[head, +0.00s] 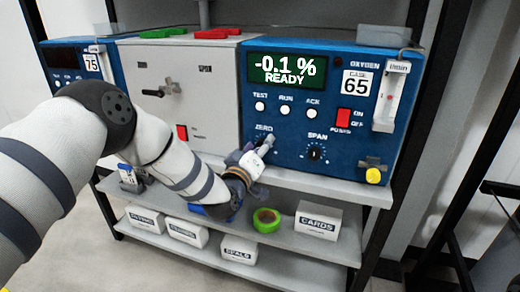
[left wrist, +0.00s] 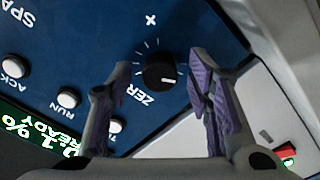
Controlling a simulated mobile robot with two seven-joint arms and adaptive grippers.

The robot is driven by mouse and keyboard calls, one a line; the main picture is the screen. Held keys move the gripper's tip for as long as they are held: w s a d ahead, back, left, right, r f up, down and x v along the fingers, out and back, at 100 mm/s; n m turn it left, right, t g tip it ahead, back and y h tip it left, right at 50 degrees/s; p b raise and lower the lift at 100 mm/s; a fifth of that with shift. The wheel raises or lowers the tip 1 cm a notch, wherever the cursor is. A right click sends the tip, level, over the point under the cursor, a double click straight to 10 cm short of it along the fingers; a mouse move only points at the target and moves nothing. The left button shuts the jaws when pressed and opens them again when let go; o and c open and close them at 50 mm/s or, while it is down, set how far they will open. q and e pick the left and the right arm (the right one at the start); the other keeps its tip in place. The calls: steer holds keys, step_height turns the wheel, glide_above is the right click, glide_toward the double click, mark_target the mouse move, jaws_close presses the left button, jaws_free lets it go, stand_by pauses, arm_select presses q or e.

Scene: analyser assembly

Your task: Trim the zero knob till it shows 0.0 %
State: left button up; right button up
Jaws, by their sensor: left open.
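The blue oxygen analyser (head: 290,180) shows "-0.1 %" and "READY" on its green display (head: 287,69). The black zero knob (left wrist: 160,71) with a white pointer line sits in the middle of the left wrist view, beside its ZERO label. In the head view my left gripper (head: 266,146) is in front of the panel below the ZERO label and hides most or all of this knob. In the left wrist view my left gripper (left wrist: 158,76) is open, with one purple-padded finger on each side of the knob. Gaps show between the pads and the knob. My right gripper is not in view.
The span knob (head: 314,153) is right of my left gripper. TEST, RUN and ACK buttons (head: 286,110) sit above. A red power switch (head: 344,116) and flowmeter (head: 390,95) are further right. A grey cabinet (head: 215,90) adjoins on the left. Green tape (head: 266,220) and boxes (head: 318,220) lie below.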

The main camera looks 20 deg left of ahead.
arm_select(q)
jaws_close()
steer(key=shift+r+m+p, duration=0.25)
steer(key=shift+m+p, duration=0.05)
steer(key=shift+m, duration=0.9)
steer(key=shift+f, duration=0.2)
jaws_free()
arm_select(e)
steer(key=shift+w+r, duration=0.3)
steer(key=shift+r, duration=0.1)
arm_select(q)
steer(key=s, duration=1.2)
steer(key=shift+a, duration=0.2)
